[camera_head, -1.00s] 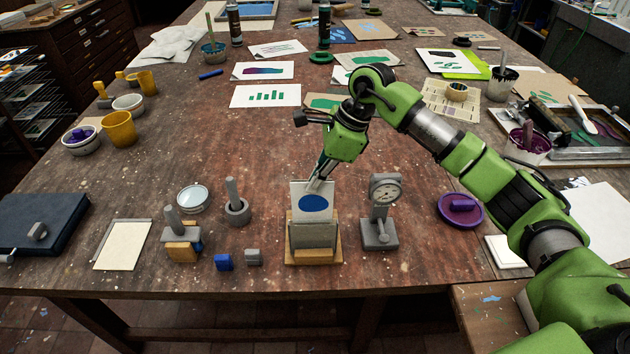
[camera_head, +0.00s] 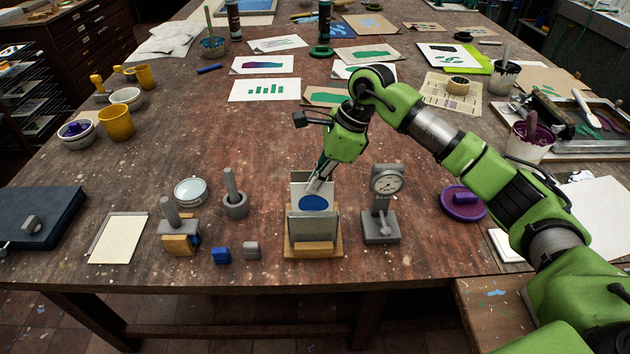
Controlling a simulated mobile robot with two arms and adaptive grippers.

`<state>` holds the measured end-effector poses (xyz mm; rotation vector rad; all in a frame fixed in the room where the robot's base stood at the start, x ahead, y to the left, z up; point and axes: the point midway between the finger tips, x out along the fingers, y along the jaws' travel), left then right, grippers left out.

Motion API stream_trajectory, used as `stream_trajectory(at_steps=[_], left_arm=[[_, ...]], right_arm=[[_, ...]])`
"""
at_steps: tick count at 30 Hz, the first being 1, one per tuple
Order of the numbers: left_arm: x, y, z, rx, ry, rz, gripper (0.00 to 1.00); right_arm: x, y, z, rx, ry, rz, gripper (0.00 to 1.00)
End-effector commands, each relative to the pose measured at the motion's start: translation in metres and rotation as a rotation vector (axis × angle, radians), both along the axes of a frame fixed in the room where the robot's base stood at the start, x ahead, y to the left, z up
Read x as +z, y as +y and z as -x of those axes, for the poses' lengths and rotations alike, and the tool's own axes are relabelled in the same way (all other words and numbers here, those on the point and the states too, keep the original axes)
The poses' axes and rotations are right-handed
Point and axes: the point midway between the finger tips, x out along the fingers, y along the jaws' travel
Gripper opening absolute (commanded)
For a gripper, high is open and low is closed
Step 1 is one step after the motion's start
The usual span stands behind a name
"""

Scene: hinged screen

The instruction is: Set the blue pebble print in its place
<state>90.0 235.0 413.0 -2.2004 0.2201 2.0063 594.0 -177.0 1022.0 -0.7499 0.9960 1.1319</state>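The blue pebble print (camera_head: 313,203), a pale card with a blue oval, stands nearly upright at the near middle of the table. Its lower part is hidden behind the grey panel (camera_head: 314,229) of a stand with a wooden base (camera_head: 314,252). My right gripper (camera_head: 316,185) comes down from behind and is shut on the top edge of the print. Whether the print's bottom edge touches the stand is hidden. My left gripper is not in view.
A grey dial gauge (camera_head: 384,200) stands close to the right of the stand. A grey mortar with pestle (camera_head: 235,198), a blue block (camera_head: 221,256) and a small grey block (camera_head: 251,250) are to its left. Open table lies behind the mortar.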

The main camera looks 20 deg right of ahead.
Motion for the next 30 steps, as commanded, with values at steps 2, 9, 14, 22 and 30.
stream_trajectory(at_steps=[2,9,14,22,30], left_arm=[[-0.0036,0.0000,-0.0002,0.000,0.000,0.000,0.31],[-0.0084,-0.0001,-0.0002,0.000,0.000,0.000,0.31],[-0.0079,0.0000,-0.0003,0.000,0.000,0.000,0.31],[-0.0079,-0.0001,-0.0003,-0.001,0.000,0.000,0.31],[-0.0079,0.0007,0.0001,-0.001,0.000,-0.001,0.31]], right_arm=[[-0.0038,-0.0002,-0.0002,0.000,0.000,0.000,0.00],[-0.0094,-0.0001,-0.0003,0.000,-0.001,-0.001,0.00],[-0.0091,-0.0001,-0.0002,0.000,0.000,0.000,0.00],[-0.0093,-0.0001,-0.0001,0.000,0.000,0.000,0.24],[-0.0092,0.0000,0.0000,0.000,0.000,0.000,0.24]])
